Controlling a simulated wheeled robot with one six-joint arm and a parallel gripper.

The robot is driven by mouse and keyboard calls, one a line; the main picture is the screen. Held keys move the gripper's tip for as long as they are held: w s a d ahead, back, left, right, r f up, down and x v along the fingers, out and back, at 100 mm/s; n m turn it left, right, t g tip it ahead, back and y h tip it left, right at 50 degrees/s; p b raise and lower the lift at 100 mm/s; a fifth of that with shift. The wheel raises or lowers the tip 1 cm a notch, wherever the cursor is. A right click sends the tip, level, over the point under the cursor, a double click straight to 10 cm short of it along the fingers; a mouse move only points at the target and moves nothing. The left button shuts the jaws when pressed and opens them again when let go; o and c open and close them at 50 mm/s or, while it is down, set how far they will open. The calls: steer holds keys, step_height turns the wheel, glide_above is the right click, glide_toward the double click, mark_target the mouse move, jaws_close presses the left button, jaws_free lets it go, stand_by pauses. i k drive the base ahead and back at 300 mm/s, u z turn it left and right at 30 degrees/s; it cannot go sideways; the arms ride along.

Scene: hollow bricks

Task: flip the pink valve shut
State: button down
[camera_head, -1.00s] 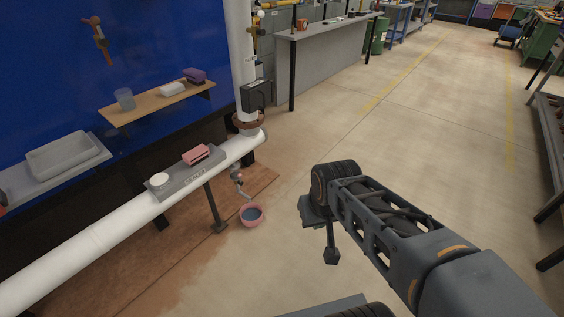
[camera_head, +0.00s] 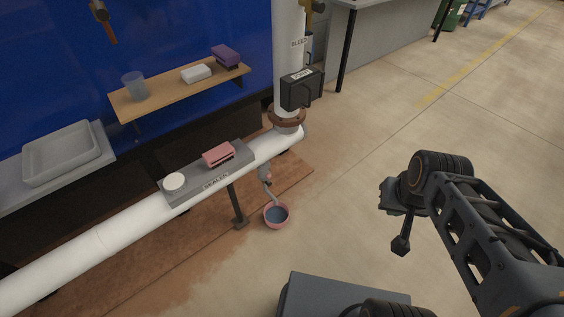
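A white pipe (camera_head: 100,242) runs from the lower left to an upright pipe. On it sits a grey plate lettered "SEALED" (camera_head: 200,181). The plate bears a pink block-like piece (camera_head: 218,154) with a dark underside and a round white knob (camera_head: 174,182). Below the pipe hangs a small tap with a pinkish part (camera_head: 265,178), above a pink bowl (camera_head: 277,215). I cannot tell for sure which pink part is the valve. My gripper (camera_head: 398,222) hangs over the floor to the right, well apart from the pipe; its fingers are not clear.
A wooden shelf (camera_head: 180,91) holds a clear cup (camera_head: 134,87), a white block (camera_head: 196,73) and a purple block (camera_head: 226,56). A grey tray (camera_head: 62,153) is at left. A dark box (camera_head: 302,89) is on the upright pipe. The floor at right is clear.

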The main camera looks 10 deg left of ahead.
mark_target(269, 183)
steer(key=u, duration=0.6)
steer(key=i, duration=1)
steer(key=u, duration=0.9)
